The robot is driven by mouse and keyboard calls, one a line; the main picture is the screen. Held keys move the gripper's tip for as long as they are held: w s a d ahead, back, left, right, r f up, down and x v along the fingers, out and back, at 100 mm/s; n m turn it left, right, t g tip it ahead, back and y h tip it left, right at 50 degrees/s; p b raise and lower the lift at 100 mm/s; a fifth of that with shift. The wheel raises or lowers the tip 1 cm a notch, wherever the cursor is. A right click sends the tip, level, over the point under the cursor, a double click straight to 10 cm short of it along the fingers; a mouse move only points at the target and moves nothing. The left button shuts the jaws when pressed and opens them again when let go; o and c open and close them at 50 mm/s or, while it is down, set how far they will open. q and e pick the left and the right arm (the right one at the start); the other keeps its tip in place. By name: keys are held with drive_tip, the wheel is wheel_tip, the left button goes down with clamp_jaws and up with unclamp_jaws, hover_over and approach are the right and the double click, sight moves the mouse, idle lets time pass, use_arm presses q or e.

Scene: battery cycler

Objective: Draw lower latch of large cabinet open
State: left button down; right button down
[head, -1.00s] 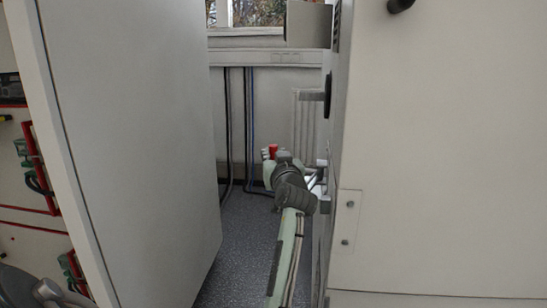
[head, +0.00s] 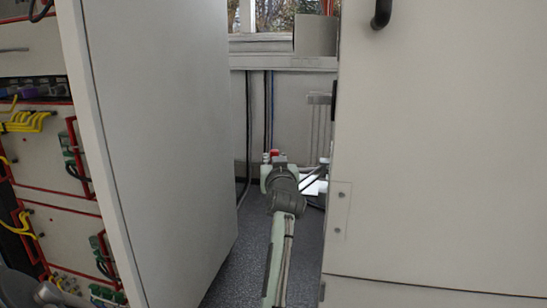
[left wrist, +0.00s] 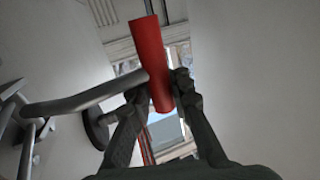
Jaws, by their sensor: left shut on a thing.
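The latch shows as a red cylindrical grip, small in the head view (head: 270,155) and large in the left wrist view (left wrist: 150,55). A grey rod runs on from its far end. My left gripper (head: 279,166) is low in the gap between two large pale panels. In the left wrist view its fingers (left wrist: 158,90) are on either side of the red grip, shut on it. A grey curved bar (left wrist: 85,100) comes from the left up to the grip. The grip's mount is hidden in the head view. My right gripper is not in view.
A tall pale panel (head: 165,140) stands left of my arm, and a large pale cabinet face (head: 440,150) stands close on the right. Racks with red frames and yellow cables (head: 45,180) show at far left. Speckled floor (head: 240,270) is clear in the narrow gap.

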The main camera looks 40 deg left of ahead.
use_arm(q)
drive_tip(key=shift+s+d+f, duration=0.1)
drive_tip(key=shift+d+f, duration=0.15)
drive_tip(key=shift+d, duration=0.25)
drive_tip(key=c, duration=1.4)
unclamp_jaws()
drive_tip(key=shift+s+r, duration=0.15)
drive_tip(key=shift+o, duration=0.2)
drive_tip(key=shift+a+r, duration=0.1)
drive_tip(key=shift+r, duration=0.35)
wheel_tip(320, 180, up, 9)
drive_tip(key=shift+r, duration=0.1)
